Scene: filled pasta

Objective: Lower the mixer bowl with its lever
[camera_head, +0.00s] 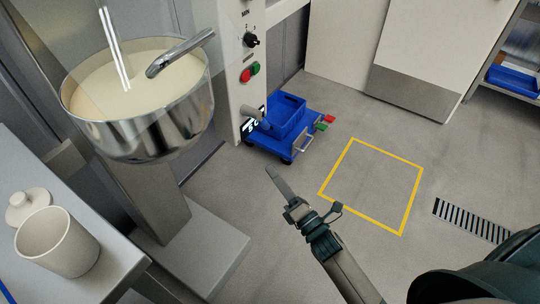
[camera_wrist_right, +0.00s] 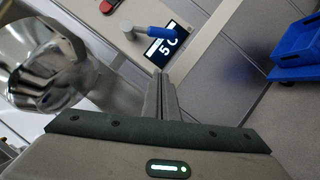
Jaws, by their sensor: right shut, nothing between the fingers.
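The steel mixer bowl (camera_head: 150,135) hangs on the mixer at upper left in the head view, with pale contents and a steel hook over it. Its side also shows in the right wrist view (camera_wrist_right: 45,65). The lever (camera_head: 256,115) sticks out of the mixer's pale column beside a black display. In the right wrist view the lever (camera_wrist_right: 150,31) has a blue grip and crosses above the display. My right gripper (camera_head: 279,186) is shut and empty, apart from the lever; its closed fingers also show in the wrist view (camera_wrist_right: 160,92). My left gripper is out of view.
A blue cart with a crate (camera_head: 285,115) stands on the floor right of the column. Red and green buttons (camera_head: 250,72) sit above the lever. A white pot (camera_head: 57,242) stands on the table at lower left. The yellow-taped floor square (camera_head: 402,232) is clear.

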